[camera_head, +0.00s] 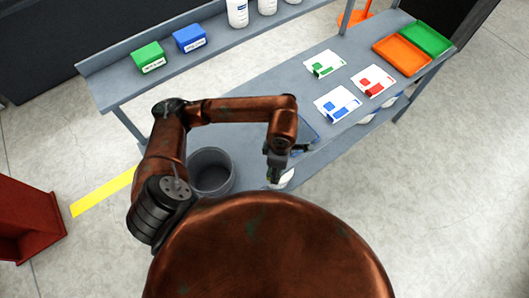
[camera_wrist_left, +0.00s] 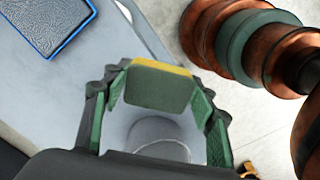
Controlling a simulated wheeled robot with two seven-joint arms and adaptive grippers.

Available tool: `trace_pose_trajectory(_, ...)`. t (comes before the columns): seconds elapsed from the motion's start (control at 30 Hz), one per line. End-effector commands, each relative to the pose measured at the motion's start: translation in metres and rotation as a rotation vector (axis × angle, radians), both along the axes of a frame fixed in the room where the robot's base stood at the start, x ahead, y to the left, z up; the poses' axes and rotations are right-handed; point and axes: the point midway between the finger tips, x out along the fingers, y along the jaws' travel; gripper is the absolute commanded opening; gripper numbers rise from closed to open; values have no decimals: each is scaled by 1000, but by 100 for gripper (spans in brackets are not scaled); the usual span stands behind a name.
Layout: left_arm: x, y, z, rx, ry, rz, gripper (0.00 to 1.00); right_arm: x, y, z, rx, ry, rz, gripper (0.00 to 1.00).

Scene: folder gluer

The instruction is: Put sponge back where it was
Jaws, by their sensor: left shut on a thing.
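The sponge (camera_wrist_left: 157,86), dark green with a yellow edge, is between the fingers of my left gripper in the left wrist view. My left gripper (camera_head: 279,168) is shut on it, near the front edge of the workbench in the head view. The sponge cannot be made out clearly in the head view. A pale round thing (camera_wrist_left: 155,135) shows behind and below the sponge in the wrist view; whether they touch cannot be told. My right gripper is not in view.
A blue-edged dark mat or tray (camera_wrist_left: 47,22) lies on the grey bench (camera_head: 262,88) close by. A grey bin (camera_head: 211,171) stands left of the gripper. White cards (camera_head: 338,103) with coloured parts, an orange tray (camera_head: 401,54) and a green tray (camera_head: 427,39) are further right.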

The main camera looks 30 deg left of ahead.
Motion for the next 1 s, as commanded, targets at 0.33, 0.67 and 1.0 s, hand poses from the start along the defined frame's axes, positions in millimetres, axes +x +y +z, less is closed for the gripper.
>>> trace_pose_trajectory(0.33, 22, 25, -15, 2, 4, 104, 30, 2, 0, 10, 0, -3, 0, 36)
trace_pose_trajectory(0.67, 71, 74, -58, -1, 5, 98, 30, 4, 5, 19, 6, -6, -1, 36)
trace_pose_trajectory(1.0, 92, 93, -93, -2, 0, 93, 30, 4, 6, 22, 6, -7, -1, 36)
